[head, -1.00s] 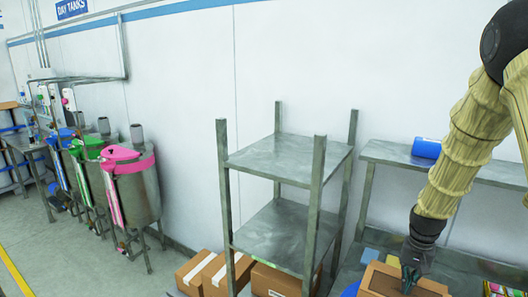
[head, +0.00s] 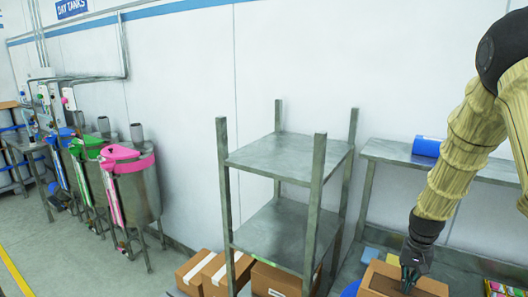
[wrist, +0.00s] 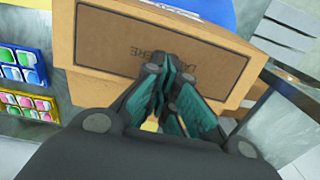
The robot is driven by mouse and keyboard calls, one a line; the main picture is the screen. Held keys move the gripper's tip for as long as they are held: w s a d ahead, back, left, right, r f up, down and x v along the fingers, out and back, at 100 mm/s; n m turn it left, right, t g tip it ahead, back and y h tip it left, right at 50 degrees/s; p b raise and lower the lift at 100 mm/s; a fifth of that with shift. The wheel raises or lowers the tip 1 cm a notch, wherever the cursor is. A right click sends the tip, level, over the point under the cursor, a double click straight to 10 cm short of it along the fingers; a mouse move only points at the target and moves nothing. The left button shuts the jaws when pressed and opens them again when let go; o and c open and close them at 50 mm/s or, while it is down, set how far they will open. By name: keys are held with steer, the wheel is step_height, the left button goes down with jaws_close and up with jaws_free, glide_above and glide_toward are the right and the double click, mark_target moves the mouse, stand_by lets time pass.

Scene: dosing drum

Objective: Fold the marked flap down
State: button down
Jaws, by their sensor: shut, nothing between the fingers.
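A brown cardboard box (head: 435,287) stands at the lower right of the head view, cut off by the bottom edge. In the wrist view a broad cardboard flap (wrist: 105,45) with a printed outline and upside-down lettering fills the upper middle. It carries the visible marking. My gripper (head: 408,280) points down at the box. In the wrist view its dark fingers with teal pads (wrist: 168,110) are shut and empty, overlapping the flap's lower middle. I cannot tell whether the fingertips touch the flap. The box interior is mostly hidden behind the fingers.
Small yellow and blue packs with coloured cells (wrist: 28,105) lie left of the box. A blue object (wrist: 215,10) is behind it. A metal shelf rack (head: 290,157) stands left of my arm, with boxes (head: 220,272) beneath. A blue cylinder (head: 427,147) rests on the upper shelf.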

steer(key=shift+f, duration=0.7)
steer(key=shift+r+p, duration=2.7)
steer(key=shift+r, duration=1.35)
